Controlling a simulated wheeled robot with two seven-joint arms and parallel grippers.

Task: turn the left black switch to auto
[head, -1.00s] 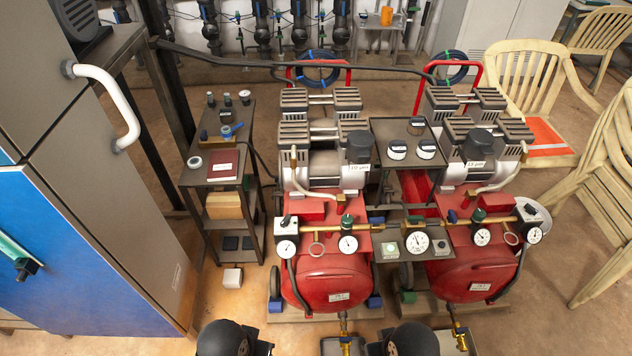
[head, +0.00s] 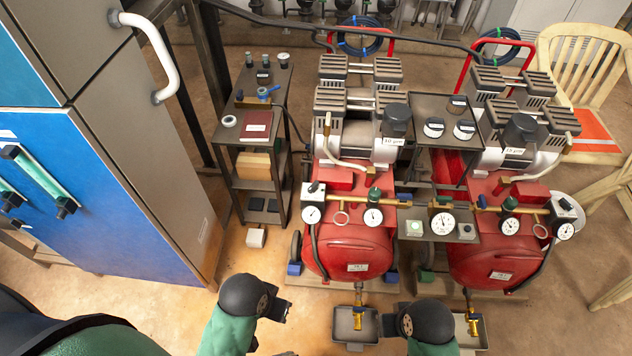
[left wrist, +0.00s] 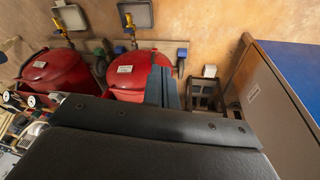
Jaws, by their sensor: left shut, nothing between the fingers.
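The left black switch (head: 313,188) is a small black knob on a white box (head: 311,196) at the left end of the left compressor's brass pipe, above a gauge. Its setting is too small to read. A similar box (head: 565,205) with a black knob is on the right compressor. My left gripper (left wrist: 163,82) shows in the left wrist view as blue-grey fingers, shut and empty, in front of the left red tank (left wrist: 139,72). In the head view my arms are low in front of the compressors, well short of the switch. My right gripper's fingers do not show.
A tall grey and blue cabinet (head: 125,190) with handles stands at left. A dark shelf rack (head: 262,185) holds small items beside the left red tank (head: 345,248). Drip trays (head: 343,328) lie on the floor in front. Plastic chairs (head: 575,70) stand at right.

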